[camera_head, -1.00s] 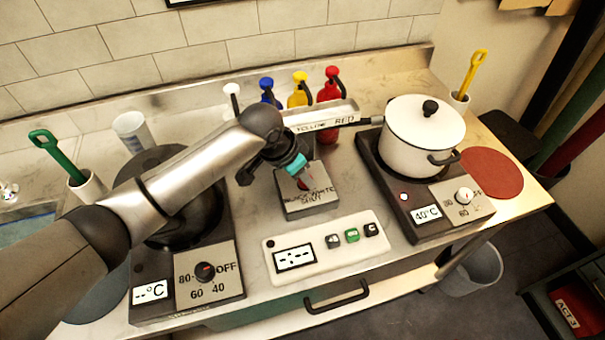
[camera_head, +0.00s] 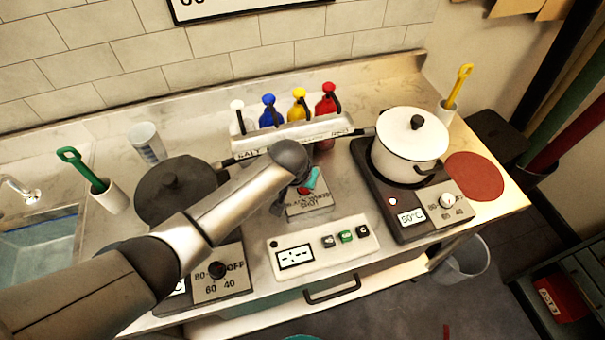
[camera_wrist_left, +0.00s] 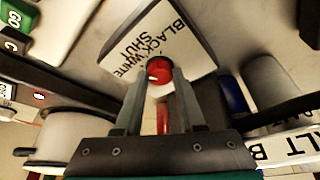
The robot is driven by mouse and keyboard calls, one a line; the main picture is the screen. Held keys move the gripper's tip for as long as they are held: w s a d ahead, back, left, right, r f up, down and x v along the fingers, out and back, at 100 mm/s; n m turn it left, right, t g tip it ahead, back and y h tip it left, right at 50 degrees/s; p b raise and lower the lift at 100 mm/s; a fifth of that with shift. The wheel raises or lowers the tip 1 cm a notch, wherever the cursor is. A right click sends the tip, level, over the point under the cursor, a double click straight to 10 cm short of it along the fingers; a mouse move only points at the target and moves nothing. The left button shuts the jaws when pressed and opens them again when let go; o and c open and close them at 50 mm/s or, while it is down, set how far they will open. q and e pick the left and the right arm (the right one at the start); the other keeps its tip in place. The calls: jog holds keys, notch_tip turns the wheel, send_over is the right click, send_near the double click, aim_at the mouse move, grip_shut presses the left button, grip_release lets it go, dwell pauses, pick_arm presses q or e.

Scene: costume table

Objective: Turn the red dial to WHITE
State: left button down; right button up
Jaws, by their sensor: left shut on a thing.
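The red dial (camera_wrist_left: 159,69) sits on a small plate (camera_wrist_left: 178,35) marked BLACK, WHITE and SHUT. In the head view the plate (camera_head: 313,208) stands at the middle of the counter, and the dial is mostly covered by my left gripper (camera_head: 306,187). In the left wrist view my left gripper's fingers (camera_wrist_left: 159,82) are on either side of the dial, shut on it. I cannot make out which word the dial points to. My right gripper is not in view.
A white pot (camera_head: 409,145) stands on the right hotplate, which reads 50°C. A panel with buttons (camera_head: 322,246) lies in front of the dial plate. A labelled rail (camera_head: 300,132) and several coloured bottles stand behind.

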pick_arm(q)
jog(key=shift+d+n+y+p, duration=0.15)
jog(key=shift+n+y+p, duration=0.5)
jog(key=shift+n, duration=0.65)
jog(key=c, duration=0.5)
grip_release()
jog(key=shift+r, duration=0.1)
jog(key=shift+s+p+v, duration=0.1)
jog(key=shift+p+v, duration=0.65)
jog(key=shift+v, duration=3)
jog(key=shift+s+p+v, duration=0.15)
jog(key=shift+p+v, duration=0.55)
jog(key=shift+v, duration=3.1)
